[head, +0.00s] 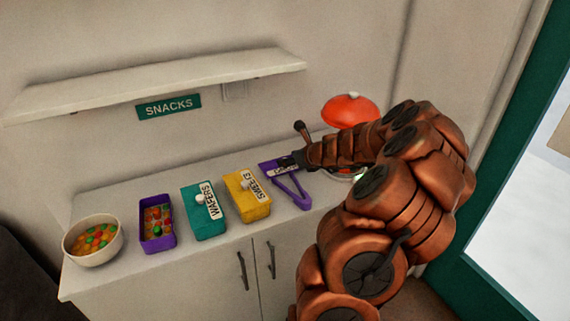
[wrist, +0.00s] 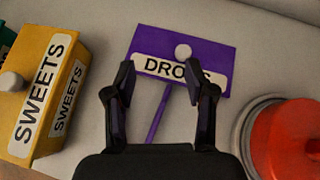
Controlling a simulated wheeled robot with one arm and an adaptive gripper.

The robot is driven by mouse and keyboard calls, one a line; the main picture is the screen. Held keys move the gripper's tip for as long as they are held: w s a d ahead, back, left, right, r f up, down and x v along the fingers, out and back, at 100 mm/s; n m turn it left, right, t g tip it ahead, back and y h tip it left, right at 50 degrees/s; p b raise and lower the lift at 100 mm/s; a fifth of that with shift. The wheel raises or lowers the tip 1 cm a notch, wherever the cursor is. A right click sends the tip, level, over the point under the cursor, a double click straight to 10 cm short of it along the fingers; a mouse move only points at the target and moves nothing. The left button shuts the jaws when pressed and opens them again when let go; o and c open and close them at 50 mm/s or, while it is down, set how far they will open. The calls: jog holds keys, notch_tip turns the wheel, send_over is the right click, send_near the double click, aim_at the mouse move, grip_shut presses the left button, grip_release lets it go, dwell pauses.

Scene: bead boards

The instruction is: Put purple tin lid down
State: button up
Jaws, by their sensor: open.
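The purple tin lid (wrist: 213,54) has a white knob and a label that starts "DRO". In the wrist view it lies ahead of my gripper (wrist: 167,82), whose two dark fingers are open and apart. The right fingertip overlaps the label's end in the picture. In the head view the lid (head: 268,166) is on the counter right of the yellow tin, partly hidden by my gripper (head: 292,162). The purple tin (head: 157,242) stands open on the counter with colourful sweets inside.
Purple V-shaped bars (head: 292,190) extend from the lid's near side. A teal wafers tin (head: 206,222) and yellow sweets tin (head: 250,208) stand left of it. A bowl (head: 92,252) is at far left. A red-domed object (wrist: 290,138) is close on the right. A shelf (head: 160,85) hangs above.

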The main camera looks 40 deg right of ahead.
jog(key=shift+s+d+f+m+h, duration=0.15)
jog(key=shift+d+f+m, duration=0.1)
jog(key=shift+d, duration=0.15)
jog(key=shift+s+d+f+m+h, duration=0.1)
jog(key=shift+s+d+m, duration=0.1)
jog(key=shift+d, duration=0.2)
jog(key=shift+s+d+f+m+h, duration=0.15)
jog(key=shift+d+f+m, duration=0.1)
jog(key=shift+d, duration=0.15)
jog(key=shift+x, duration=1.2)
jog(key=shift+d+p+x, duration=0.1)
jog(key=shift+p+x, duration=0.3)
jog(key=shift+x, duration=0.9)
jog(key=shift+d+p+x, duration=0.15)
jog(key=shift+p+x, duration=0.2)
jog(key=shift+x, duration=0.95)
jog(key=shift+r, duration=0.2)
grip_shut()
